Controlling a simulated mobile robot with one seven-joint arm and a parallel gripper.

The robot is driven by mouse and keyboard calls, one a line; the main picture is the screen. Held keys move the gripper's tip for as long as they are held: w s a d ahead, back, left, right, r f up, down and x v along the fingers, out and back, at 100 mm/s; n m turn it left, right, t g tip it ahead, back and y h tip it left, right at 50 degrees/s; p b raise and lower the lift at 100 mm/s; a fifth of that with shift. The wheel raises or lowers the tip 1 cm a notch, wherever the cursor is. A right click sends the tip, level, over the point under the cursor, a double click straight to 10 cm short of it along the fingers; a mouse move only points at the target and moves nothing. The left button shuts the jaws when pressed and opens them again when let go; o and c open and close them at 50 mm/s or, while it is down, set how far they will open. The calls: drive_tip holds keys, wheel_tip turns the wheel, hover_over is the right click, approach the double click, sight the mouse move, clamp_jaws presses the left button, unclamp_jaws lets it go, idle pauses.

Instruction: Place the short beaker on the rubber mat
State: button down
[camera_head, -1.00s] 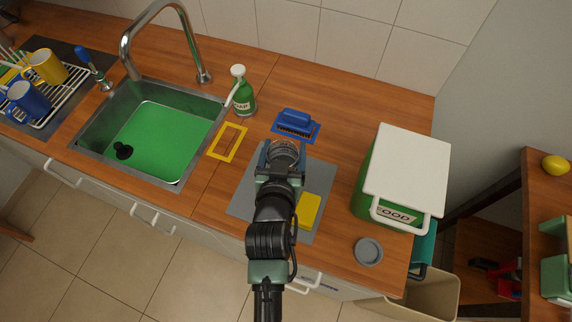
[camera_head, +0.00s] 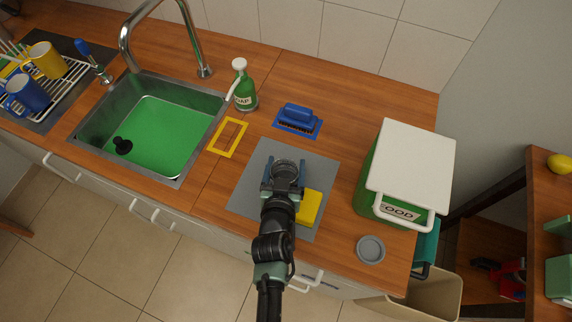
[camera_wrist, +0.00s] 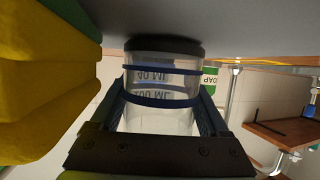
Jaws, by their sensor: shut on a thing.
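The short beaker (camera_head: 285,166) is clear with a dark end and blue bands. My gripper (camera_head: 283,188) is shut on it, over the grey rubber mat (camera_head: 252,188). In the wrist view, which looks upside down, the beaker (camera_wrist: 162,95) sits between both fingers, its volume marks readable. Its dark end is at or very close to the grey mat surface (camera_wrist: 235,28); I cannot tell if they touch. The near part of the mat is partly hidden by my arm.
A yellow sponge (camera_head: 309,207) lies on the mat's right side, close to my gripper. A blue brush (camera_head: 298,117) stands behind the mat, a soap bottle (camera_head: 244,92) at back left. A food bin (camera_head: 408,165) and grey lid (camera_head: 370,249) are to the right.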

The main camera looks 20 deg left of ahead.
drive_tip(key=shift+f, duration=0.15)
unclamp_jaws()
drive_tip(key=shift+r, duration=0.2)
drive_tip(key=shift+s+d, duration=0.1)
drive_tip(key=shift+s, duration=0.15)
drive_tip(key=v, duration=1.1)
drive_tip(key=shift+s+r+b, duration=0.1)
drive_tip(key=shift+s+b, duration=0.1)
drive_tip(key=shift+b, duration=0.15)
